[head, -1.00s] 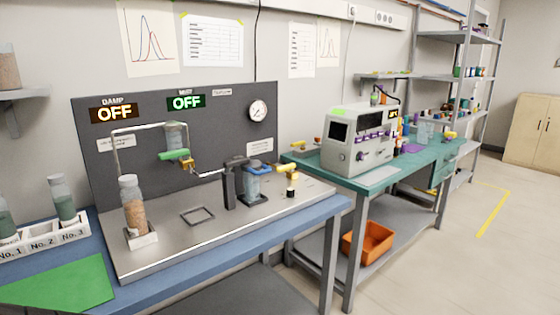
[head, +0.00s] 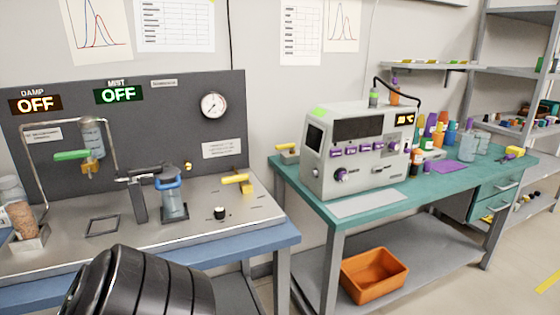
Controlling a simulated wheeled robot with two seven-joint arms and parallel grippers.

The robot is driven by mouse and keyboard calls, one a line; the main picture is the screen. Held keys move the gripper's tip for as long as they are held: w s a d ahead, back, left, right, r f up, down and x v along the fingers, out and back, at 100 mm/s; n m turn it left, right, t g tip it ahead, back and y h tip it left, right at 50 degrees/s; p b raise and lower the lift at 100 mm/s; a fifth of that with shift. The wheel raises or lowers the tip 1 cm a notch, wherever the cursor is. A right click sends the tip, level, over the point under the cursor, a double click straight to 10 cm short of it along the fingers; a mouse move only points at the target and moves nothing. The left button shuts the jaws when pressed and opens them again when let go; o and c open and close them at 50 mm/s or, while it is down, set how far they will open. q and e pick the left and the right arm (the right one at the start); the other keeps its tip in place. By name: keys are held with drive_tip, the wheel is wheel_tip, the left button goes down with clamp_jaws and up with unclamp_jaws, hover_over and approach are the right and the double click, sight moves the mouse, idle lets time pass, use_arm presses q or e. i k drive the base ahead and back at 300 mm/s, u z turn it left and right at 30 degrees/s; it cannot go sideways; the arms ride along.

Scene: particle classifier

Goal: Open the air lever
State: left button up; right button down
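A yellow-handled lever (head: 237,180) stands on the right part of the steel worktop, its handle lying roughly crosswise. A second yellow-handled lever (head: 287,150) is at the left end of the teal table. A green-handled lever (head: 73,155) is on the fixture at the left. I cannot read a label that tells which one is the air lever. A black ribbed part of my own arm rises at the bottom left, in front of the bench. No fingers of either gripper show.
A black knob (head: 220,213) and a blue-topped glass vessel (head: 173,195) stand near the yellow lever. A round gauge (head: 214,106) is on the dark panel (head: 170,125). A grey instrument (head: 355,150) is on the teal table, with an orange bin (head: 374,275) below. A gap separates the tables.

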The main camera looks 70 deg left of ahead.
sight(245, 177)
drive_tip(key=i, duration=0.95)
drive_tip(key=u, duration=3.55)
